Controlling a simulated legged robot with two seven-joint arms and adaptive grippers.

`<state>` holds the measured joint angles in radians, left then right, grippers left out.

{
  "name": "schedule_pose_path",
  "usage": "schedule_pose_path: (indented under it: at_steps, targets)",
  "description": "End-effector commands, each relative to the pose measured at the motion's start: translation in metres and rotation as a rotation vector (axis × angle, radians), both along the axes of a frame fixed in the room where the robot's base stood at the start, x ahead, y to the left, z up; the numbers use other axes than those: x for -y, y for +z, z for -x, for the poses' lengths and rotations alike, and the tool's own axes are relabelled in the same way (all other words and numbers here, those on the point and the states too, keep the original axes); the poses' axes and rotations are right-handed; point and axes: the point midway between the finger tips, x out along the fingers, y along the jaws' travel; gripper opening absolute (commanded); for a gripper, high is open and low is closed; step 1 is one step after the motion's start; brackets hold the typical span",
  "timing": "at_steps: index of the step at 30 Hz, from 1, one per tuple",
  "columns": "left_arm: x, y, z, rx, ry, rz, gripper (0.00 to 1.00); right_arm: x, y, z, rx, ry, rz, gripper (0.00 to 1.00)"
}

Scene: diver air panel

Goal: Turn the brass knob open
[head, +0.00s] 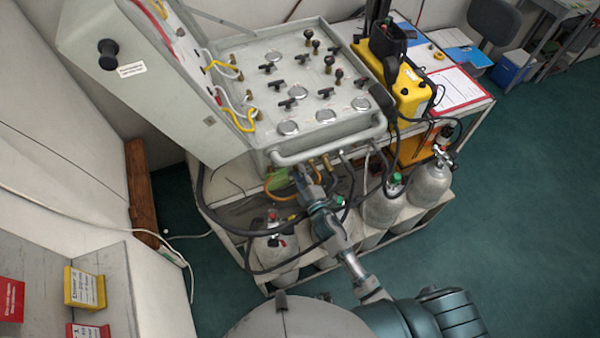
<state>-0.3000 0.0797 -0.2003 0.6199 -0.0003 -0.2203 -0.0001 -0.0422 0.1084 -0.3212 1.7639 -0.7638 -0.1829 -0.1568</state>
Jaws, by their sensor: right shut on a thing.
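The grey air panel (340,112) carries several gauges, black-handled valves and small brass fittings. My right gripper (304,180) reaches up from the bottom of the picture to the panel's lower front edge, just below the grey tubular handle (325,148). It is shut on what looks like the brass knob there, mostly hidden by the fingers. Other brass fittings (326,164) show close beside it, with hoses running from them. How far the knob is turned cannot be told. My left gripper is not in view.
Grey gas cylinders (382,205) stand on a low rack under the panel, with black hoses looping around my right arm. The panel's open lid (150,80) rises at left. A yellow case (408,90) stands at right. The green floor is clear at right.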

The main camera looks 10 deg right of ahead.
Motion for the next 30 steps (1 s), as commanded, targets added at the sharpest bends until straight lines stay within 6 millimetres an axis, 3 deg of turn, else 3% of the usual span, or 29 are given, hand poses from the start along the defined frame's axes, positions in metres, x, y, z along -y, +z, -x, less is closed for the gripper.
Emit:
schedule_pose_path:
  at_steps: [19,20,21,30]
  targets:
    - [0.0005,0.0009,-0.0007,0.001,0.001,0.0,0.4,-0.0023,-0.003,0.0015,0.005,0.004,0.05,0.0]
    - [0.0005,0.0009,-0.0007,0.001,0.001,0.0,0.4,-0.0023,-0.0031,0.0015,0.005,0.004,0.05,0.3]
    - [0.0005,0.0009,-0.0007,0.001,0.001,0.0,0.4,-0.0023,-0.003,0.0015,0.005,0.004,0.049,0.36]
    - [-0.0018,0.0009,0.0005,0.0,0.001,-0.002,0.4,-0.0007,-0.0018,0.0024,0.006,0.002,0.05,0.36]
